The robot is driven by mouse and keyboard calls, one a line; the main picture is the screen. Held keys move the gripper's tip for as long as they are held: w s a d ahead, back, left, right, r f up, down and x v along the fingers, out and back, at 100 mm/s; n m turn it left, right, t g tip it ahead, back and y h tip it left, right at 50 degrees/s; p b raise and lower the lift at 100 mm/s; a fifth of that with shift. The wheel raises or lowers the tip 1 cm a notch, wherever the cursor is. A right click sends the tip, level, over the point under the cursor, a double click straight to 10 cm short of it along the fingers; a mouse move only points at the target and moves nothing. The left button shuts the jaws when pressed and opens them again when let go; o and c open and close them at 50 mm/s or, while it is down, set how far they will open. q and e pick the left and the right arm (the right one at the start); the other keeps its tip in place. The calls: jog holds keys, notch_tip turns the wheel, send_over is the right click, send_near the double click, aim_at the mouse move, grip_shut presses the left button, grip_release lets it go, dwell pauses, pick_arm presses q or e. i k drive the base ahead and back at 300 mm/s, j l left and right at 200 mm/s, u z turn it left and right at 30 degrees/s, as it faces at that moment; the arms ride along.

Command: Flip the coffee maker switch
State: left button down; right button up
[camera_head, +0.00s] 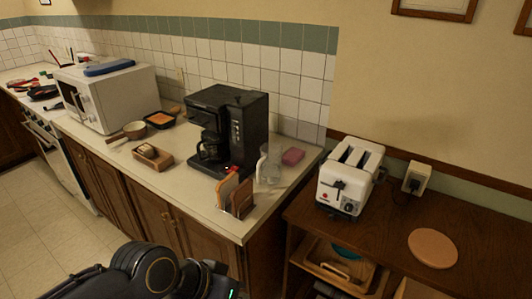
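The black coffee maker (250,125) stands upright on the pale counter, near its right end. Its glass carafe (211,148) sits in the front opening. A small red spot (229,168) shows low on the front, to the right of the carafe; it may be the switch, but it is too small to tell its position. My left arm comes in at the bottom edge, with the dark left gripper (217,279) below and in front of the counter, apart from the coffee maker. Its fingers are not clear. My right gripper is not in view.
A rack with upright boards (236,194) and a clear glass pitcher (268,165) stand close in front and right of the coffee maker. A pink sponge (293,156) lies behind. A wooden holder (152,157) is left, and a white toaster (349,177) is on the lower right table.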

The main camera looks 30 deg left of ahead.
aim_at(234, 168)
jog(key=i+j+z, duration=0.1)
jog(key=j, duration=0.25)
jog(key=i+j+z, duration=0.1)
jog(key=j, duration=0.25)
jog(key=i+j+z, duration=0.1)
jog(key=i+j, duration=0.15)
jog(key=j, duration=0.15)
jog(key=i+j+z, duration=0.1)
jog(key=j, duration=0.3)
